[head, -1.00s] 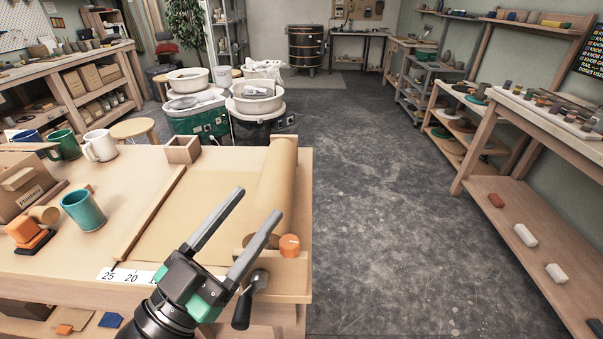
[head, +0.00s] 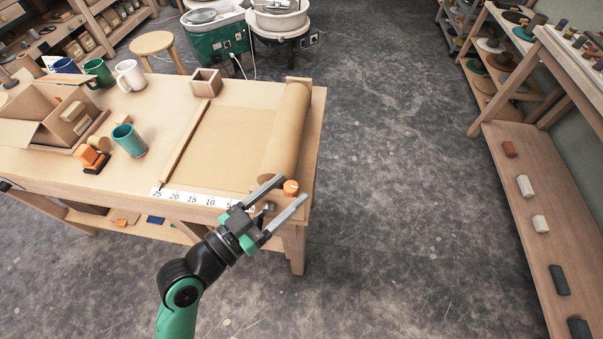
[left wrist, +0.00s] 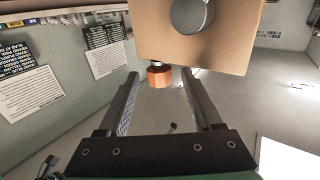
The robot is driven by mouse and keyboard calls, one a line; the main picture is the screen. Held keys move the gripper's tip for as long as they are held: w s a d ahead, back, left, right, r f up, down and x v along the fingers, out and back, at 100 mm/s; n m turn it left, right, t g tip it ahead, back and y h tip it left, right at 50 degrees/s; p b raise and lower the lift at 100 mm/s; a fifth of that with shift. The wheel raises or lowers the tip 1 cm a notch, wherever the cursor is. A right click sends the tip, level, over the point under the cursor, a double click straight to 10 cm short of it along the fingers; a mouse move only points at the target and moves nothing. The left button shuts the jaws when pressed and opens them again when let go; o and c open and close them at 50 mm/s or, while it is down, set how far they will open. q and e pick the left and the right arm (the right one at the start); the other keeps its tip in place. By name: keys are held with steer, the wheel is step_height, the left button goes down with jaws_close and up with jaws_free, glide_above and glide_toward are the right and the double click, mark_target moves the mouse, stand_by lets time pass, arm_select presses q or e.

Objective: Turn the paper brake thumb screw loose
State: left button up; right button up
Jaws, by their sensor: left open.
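The orange paper brake thumb screw (head: 291,187) is at the front right corner of the wooden table, by the near end of the brown paper roll (head: 287,128). My left gripper (head: 292,191) is open, with its two fingers pointing toward the screw. In the head view the fingertips lie on either side of the screw. In the left wrist view the orange screw (left wrist: 159,77) shows between the fingertips, beside a wooden block (left wrist: 235,35) with a round grey disc (left wrist: 191,14). I see no contact with the screw. My right gripper is not in view.
Brown paper (head: 228,150) lies flat left of the roll, with a number strip (head: 187,197) along the front edge. A teal cup (head: 130,141), mugs and a cardboard box (head: 38,115) stand further left. The floor to the right of the table is clear.

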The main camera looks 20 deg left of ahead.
arm_select(q)
steer(key=x, duration=0.5)
steer(key=shift+c, duration=0.2)
jaws_close()
